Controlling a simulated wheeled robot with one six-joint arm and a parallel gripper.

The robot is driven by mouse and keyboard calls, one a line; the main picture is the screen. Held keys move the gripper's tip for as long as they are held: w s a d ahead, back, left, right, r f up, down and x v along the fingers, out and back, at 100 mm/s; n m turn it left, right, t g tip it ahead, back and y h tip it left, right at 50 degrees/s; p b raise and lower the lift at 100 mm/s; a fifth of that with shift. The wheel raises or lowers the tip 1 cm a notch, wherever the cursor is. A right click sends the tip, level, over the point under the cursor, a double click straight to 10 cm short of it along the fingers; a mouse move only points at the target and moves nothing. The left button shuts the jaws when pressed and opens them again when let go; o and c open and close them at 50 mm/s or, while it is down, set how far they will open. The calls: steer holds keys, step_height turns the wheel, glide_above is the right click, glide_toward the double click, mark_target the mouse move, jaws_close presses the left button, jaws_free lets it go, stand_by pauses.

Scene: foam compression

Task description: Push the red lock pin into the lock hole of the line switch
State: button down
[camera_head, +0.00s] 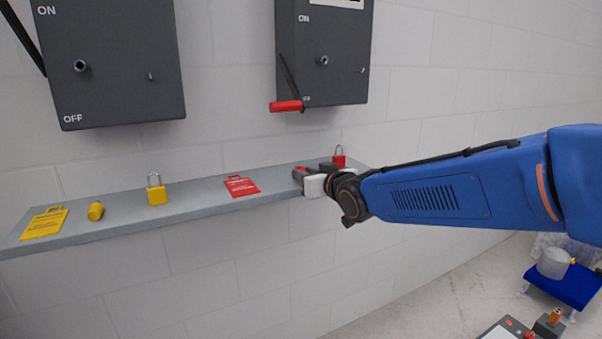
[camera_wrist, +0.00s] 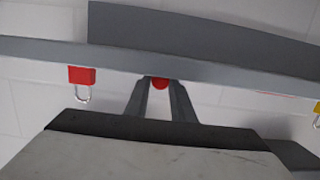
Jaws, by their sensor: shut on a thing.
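My gripper (camera_head: 300,176) is at the right part of the wall shelf, by its front edge. In the wrist view its two fingers (camera_wrist: 159,84) are closed on the red lock pin (camera_wrist: 160,83). Only the pin's rounded red end shows between the fingertips; I cannot tell if it touches the shelf. Two dark grey switch boxes hang above the shelf. The right one (camera_head: 345,60) has a lever with a red grip (camera_head: 287,106) pointing down, a round boss and a small peg on its face. The left one (camera_head: 110,60) is marked ON and OFF. No lock hole can be made out.
On the grey shelf (camera_head: 190,207) are a yellow tag (camera_head: 45,224), a yellow pin (camera_head: 96,211), a yellow padlock (camera_head: 157,195), a red tag (camera_head: 241,186) and a red padlock (camera_head: 339,160). A blue cart (camera_head: 570,290) stands low right. The wall between the boxes is clear.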

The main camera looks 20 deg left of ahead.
steer(key=shift+r, duration=0.1)
stand_by(0.3)
steer(key=shift+r, duration=1.4)
